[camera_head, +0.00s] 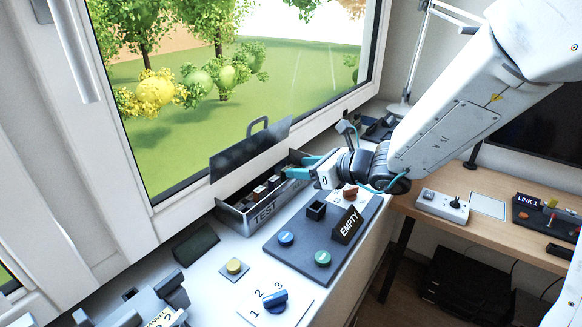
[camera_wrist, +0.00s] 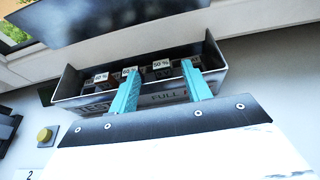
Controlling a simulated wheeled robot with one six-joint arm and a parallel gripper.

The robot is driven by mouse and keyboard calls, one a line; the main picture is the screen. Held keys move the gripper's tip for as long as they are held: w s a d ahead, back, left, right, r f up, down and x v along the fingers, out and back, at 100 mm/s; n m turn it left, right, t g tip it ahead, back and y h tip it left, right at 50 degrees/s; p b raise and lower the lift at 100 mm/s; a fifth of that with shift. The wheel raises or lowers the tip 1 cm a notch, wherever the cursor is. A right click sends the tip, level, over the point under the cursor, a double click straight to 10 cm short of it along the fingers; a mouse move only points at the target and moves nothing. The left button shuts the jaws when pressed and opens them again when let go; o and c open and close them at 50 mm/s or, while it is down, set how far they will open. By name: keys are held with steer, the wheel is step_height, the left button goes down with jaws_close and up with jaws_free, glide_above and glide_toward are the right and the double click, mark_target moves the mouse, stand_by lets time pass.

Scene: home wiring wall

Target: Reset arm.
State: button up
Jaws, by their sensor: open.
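My gripper (camera_head: 304,168) is held over the right end of the grey TEST box (camera_head: 236,217) on the window-side counter. In the wrist view my gripper (camera_wrist: 160,88) points at the box (camera_wrist: 62,84), whose lid is open. Several dark blocks with percent labels stand in the box, such as a block marked 60 % (camera_wrist: 161,64). The fingers overlap the box front in that view, and I cannot tell whether they touch it.
A yellow button (camera_head: 234,267) and blue rotary knob (camera_head: 275,299) are nearer. A wooden desk (camera_head: 425,207) stands right. The window is behind.

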steer(key=shift+v, duration=1.15)
steer(key=s+n+g, duration=0.1)
steer(key=n, duration=0.1)
steer(key=s+a+n+g, duration=0.1)
steer(key=s+n, duration=0.1)
steer(key=s+a+f+n+g+y, duration=0.1)
steer(key=s+n, duration=0.1)
steer(key=shift+s, duration=0.15)
steer(key=s+d+n+g, duration=0.1)
steer(key=s+n+g, duration=0.1)
steer(key=s+n, duration=0.1)
steer(key=s+r+n+g+h, duration=0.1)
steer(key=s+n, duration=0.2)
steer(key=s, duration=0.1)
steer(key=s+d+n+g, duration=0.1)
steer(key=s+n+g, duration=0.1)
steer(key=s+n, duration=0.2)
steer(key=shift+s+d+r+g+h, duration=0.2)
steer(key=shift+d+g+h, duration=0.1)
steer(key=shift+h, duration=0.1)
steer(key=s+d+r+n+h, duration=0.2)
steer(key=s+d+n+h, duration=0.2)
steer(key=d, duration=0.5)
steer(key=s+d+r+n+t+h, duration=0.1)
steer(key=s+d+r+n+h, duration=0.2)
steer(key=s+d, duration=0.6)
steer(key=n+h, duration=0.2)
steer(key=h, duration=0.1)
steer(key=shift+s+d+n, duration=0.3)
steer(key=shift+s+d, duration=0.05)
